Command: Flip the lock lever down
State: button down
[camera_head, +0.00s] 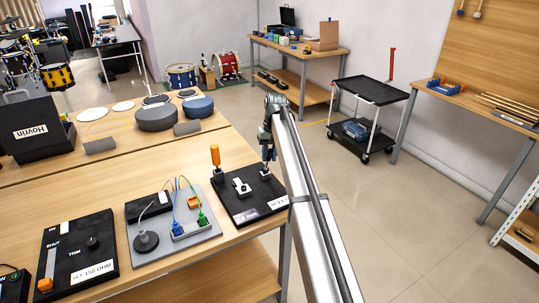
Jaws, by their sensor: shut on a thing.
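A black board (229,208) with a white label lies flat at the right end of the near table. An orange-handled lever (215,156) stands upright at its far left corner. A small light grey fitting (241,187) sits at its middle. My gripper (265,173) points down at the board's far right part and is shut on a small fitting there. The fingers mostly hide that fitting, so I cannot tell its shape or whether it is the lock lever.
Left of the black board is a grey board (170,244) with cables and plugs, then a black panel (80,262) with an orange slider. Behind, another table (60,165) holds drum pads and a black case (36,128). The table's right edge is close to the board.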

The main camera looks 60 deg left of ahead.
jog(key=shift+d, duration=0.1)
dwell(0.3)
jog(key=d+f+y, duration=0.1)
jog(key=d+y, duration=0.1)
jog(key=d+f+y, duration=0.2)
jog(key=y, duration=0.1)
jog(key=d+f+y, duration=0.1)
jog(key=d+y, duration=0.1)
jog(key=shift+s+f+y, duration=0.1)
jog(key=shift+f+y, duration=0.2)
jog(key=shift+y, duration=0.1)
jog(key=f+y, duration=0.2)
jog(key=y, duration=0.1)
jog(key=shift+d+f+n, duration=0.15)
jog(key=shift+d+n, duration=0.15)
jog(key=shift+f+y, duration=1.25)
jog(key=shift+y, duration=0.35)
jog(key=shift+f, duration=0.1)
jog(key=c, duration=1.2)
grip_release()
jog(key=shift+o, duration=1.1)
